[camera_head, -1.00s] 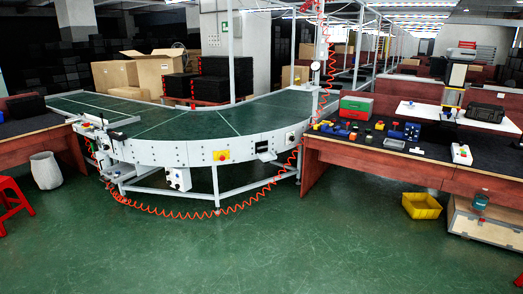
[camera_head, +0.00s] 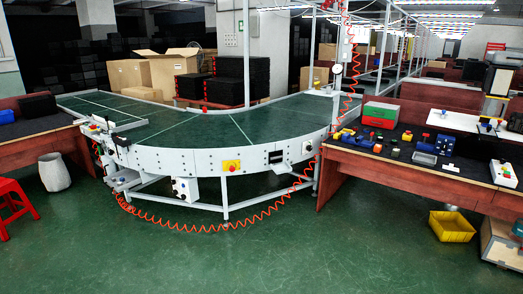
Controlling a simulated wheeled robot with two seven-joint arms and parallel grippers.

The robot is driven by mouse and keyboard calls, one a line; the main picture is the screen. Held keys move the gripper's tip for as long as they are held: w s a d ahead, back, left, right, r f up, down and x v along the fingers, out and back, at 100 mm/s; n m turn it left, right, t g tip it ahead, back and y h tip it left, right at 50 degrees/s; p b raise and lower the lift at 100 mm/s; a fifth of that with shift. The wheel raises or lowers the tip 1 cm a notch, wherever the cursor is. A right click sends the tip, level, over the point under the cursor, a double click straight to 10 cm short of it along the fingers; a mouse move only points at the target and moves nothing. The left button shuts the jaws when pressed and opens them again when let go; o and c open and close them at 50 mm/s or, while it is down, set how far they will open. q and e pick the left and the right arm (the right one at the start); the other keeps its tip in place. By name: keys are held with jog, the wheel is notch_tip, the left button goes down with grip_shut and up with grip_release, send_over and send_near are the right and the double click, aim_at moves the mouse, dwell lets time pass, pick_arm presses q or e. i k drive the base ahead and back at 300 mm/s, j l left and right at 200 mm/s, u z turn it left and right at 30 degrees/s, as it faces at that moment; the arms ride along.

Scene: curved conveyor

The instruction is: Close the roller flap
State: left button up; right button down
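The curved conveyor (camera_head: 208,161) has a green belt and white side panels, and stands across the middle of the view. At its left end is a metal end assembly (camera_head: 112,139) with a pale bar beside the belt. The roller flap cannot be clearly told apart there at this distance, nor can its position. Neither of my grippers is in view.
A left desk (camera_head: 45,148) adjoins the conveyor's left end. A red stool (camera_head: 15,203) and a pale bin (camera_head: 54,172) stand near it. A coiled red hose (camera_head: 190,228) hangs low along the conveyor's front. A cluttered desk (camera_head: 400,178) and yellow crate (camera_head: 451,226) are right. The foreground floor is clear.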

aim_at(280, 169)
jog(key=i+l+z, duration=0.1)
jog(key=i+z, duration=0.3)
jog(key=i, duration=1.5)
